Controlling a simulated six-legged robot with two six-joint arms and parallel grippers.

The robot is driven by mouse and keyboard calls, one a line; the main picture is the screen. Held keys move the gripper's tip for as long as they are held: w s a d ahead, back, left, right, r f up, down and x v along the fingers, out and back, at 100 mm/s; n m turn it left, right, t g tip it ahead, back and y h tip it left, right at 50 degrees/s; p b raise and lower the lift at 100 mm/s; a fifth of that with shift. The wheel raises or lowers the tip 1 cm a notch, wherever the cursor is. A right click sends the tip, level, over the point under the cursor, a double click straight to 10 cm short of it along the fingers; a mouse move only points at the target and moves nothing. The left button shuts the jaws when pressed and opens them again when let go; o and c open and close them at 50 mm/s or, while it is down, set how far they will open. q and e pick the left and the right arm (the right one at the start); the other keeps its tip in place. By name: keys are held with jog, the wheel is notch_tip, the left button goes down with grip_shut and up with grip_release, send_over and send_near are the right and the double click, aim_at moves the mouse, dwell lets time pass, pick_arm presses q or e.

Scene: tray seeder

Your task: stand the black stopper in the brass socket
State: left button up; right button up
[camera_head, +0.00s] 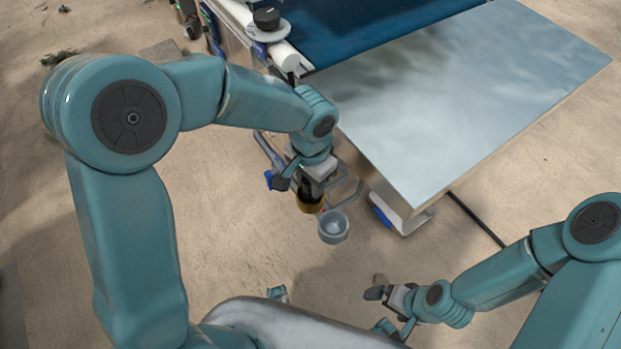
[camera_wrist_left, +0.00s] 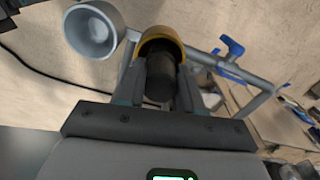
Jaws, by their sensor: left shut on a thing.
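The black stopper (camera_wrist_left: 160,82) is upright between the fingers of my left gripper (camera_wrist_left: 160,88), which is shut on it. In the head view, my left gripper (camera_head: 312,184) points down, with the dark stopper (camera_head: 309,191) just above the brass socket (camera_head: 310,206). In the left wrist view, the rim of the brass socket (camera_wrist_left: 163,34) curves around the stopper's far end. The end looks to be in the socket's mouth, but I cannot tell how deep it sits. My right gripper (camera_head: 375,291) is low at the right, away from the socket; its jaw opening is unclear.
A grey cup (camera_head: 333,227) stands right beside the brass socket, on a metal frame. A large pale tabletop (camera_head: 460,105) and a blue belt (camera_head: 370,30) lie beyond. A black knob (camera_head: 267,19) is at the belt's corner. The sandy floor around is mostly open.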

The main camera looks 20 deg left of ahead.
pick_arm(q)
jog(key=shift+f, duration=0.3)
jog(key=o, duration=0.8)
jog(key=shift+c, duration=0.2)
jog(key=shift+r, duration=0.1)
notch_tip(320, 180, up, 11)
jog(key=p, duration=0.8)
jog(key=shift+p, duration=0.3)
